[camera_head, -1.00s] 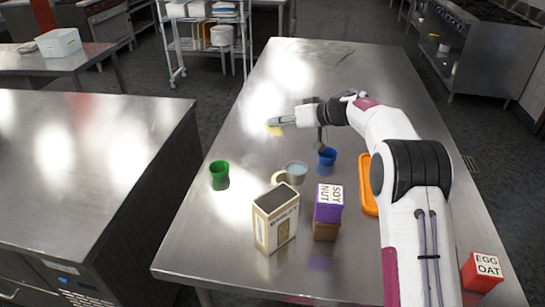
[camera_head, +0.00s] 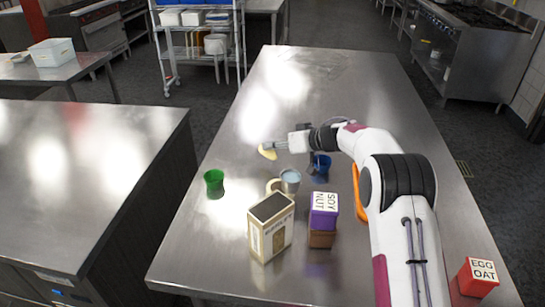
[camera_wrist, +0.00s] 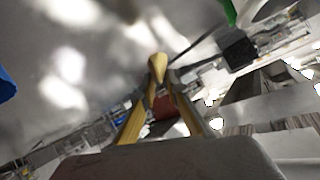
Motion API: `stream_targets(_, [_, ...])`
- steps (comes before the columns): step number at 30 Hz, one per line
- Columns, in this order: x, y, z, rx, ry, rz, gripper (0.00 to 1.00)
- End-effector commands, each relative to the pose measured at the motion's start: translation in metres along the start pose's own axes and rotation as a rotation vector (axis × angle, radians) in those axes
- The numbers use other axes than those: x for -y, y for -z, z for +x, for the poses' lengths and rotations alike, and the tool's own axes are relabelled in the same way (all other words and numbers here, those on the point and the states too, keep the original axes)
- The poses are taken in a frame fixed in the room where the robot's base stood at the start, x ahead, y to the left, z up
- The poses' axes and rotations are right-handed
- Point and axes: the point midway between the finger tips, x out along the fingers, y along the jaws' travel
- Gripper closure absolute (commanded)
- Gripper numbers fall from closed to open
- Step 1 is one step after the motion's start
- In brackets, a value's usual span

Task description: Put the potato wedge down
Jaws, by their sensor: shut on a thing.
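The potato wedge (camera_head: 267,152) is a small pale yellow piece at the tip of my gripper (camera_head: 274,146), near the left side of the steel table (camera_head: 310,90). My gripper is shut on it. In the wrist view the wedge (camera_wrist: 157,68) sticks out between the two fingertips of my gripper (camera_wrist: 160,92). I cannot tell for sure whether the wedge touches the tabletop.
A green cup (camera_head: 214,184), a light blue mug (camera_head: 289,181), a blue cup (camera_head: 320,166), a tan carton (camera_head: 270,228), stacked purple and brown boxes (camera_head: 323,212), an orange tray (camera_head: 360,195) and a red box (camera_head: 477,276) stand nearer. The far tabletop is clear.

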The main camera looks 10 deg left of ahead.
Motion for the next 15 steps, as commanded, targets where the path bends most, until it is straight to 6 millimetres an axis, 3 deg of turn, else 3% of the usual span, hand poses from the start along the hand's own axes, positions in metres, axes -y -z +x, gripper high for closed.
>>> stream_targets(15, [-0.0032, -0.0083, 0.0049, 0.0, 0.0, 0.001, 1.0])
